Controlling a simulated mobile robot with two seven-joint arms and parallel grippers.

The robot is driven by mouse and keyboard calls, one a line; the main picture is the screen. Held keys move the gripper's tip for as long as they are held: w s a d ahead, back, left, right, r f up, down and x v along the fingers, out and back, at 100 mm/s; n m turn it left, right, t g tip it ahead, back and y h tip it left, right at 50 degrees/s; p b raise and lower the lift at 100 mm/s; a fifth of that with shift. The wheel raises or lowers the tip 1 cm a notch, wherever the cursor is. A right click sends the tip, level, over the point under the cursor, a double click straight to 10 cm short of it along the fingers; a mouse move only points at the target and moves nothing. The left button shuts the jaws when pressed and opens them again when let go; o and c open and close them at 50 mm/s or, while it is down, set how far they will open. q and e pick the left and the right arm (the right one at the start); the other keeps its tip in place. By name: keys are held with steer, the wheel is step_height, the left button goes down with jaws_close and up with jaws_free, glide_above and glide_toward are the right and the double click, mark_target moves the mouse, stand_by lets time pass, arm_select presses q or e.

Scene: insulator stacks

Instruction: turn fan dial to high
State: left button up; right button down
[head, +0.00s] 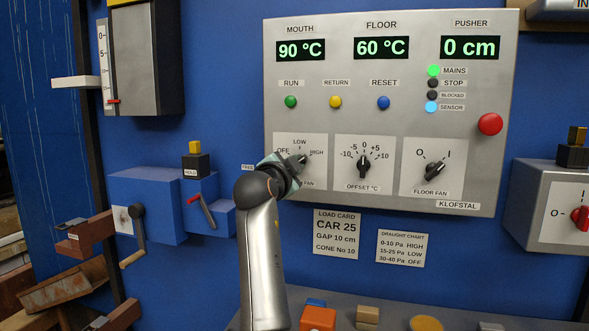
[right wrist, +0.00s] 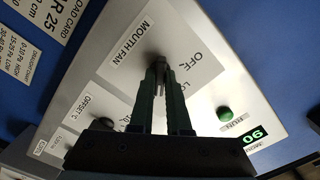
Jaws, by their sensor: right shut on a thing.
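The mouth fan dial sits on the white plate (head: 321,143) at the lower left of the steel control panel, marked OFF, LOW and HIGH. In the right wrist view its dark knob (right wrist: 156,64) is between my fingertips, beside the MOUTH FAN label. My right gripper (right wrist: 160,84) is shut on this knob. In the head view my right gripper (head: 294,163) covers most of the dial, and I cannot tell for sure which mark the knob points to. My left gripper is not in view.
The offset dial (head: 364,167) is just right of the mouth fan plate and points to about 0. The floor fan dial (head: 434,169) points towards I. A red button (head: 490,124) is at the panel's right. A blue box (head: 150,205) with a crank is at left.

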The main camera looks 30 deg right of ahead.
steer(key=shift+d+r+m, duration=0.1)
steer(key=shift+r+m, duration=0.15)
steer(key=shift+m, duration=0.55)
steer(key=c, duration=1)
jaws_free()
steer(key=shift+o, duration=0.6)
steer(key=shift+f, duration=0.2)
steer(key=shift+w+d, duration=0.1)
